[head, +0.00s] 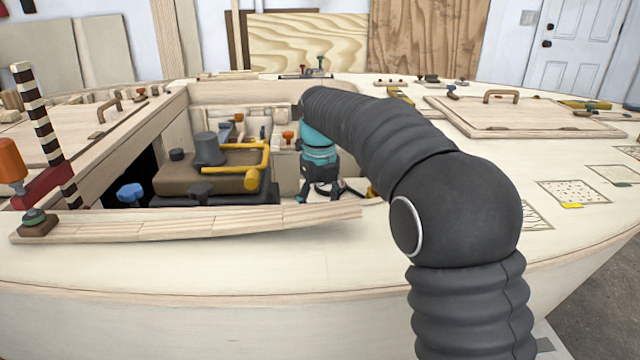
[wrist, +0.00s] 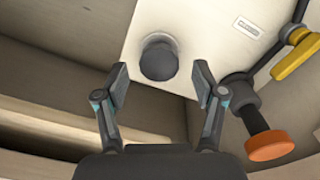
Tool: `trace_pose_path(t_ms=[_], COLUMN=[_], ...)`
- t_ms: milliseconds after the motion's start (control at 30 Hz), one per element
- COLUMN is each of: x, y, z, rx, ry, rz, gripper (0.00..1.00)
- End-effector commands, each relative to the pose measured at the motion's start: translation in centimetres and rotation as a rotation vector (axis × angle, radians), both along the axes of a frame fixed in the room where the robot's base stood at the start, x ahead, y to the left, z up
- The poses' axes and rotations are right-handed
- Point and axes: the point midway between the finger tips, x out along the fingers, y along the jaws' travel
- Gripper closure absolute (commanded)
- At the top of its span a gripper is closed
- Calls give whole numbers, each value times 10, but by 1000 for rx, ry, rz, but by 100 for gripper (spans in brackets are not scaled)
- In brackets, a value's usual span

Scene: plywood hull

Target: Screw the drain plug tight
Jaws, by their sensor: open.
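The drain plug seems to be the dark round knob (wrist: 159,59) on a pale plate in the wrist view. It looks seated against the plate, but I cannot tell how tight it is. My gripper (wrist: 160,80) is open, with one finger on each side of the knob and a gap on both sides. In the head view my gripper (head: 322,188) points down into the hull opening at its right end. The knob cannot be made out there.
An orange knob (wrist: 270,145) and a yellow-handled valve (wrist: 297,55) sit close on the right in the wrist view. In the head view an engine with a yellow pipe (head: 262,160) fills the opening's left part. The coaming (head: 200,222) edges the opening in front.

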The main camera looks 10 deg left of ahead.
Motion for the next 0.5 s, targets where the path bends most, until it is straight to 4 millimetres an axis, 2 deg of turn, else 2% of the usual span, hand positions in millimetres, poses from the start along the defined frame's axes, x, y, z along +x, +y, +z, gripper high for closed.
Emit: trace_pose_path(t_ms=[500], x=[1], y=[-1], z=[94], rx=[2], ry=[-5], rz=[-1], gripper=[30])
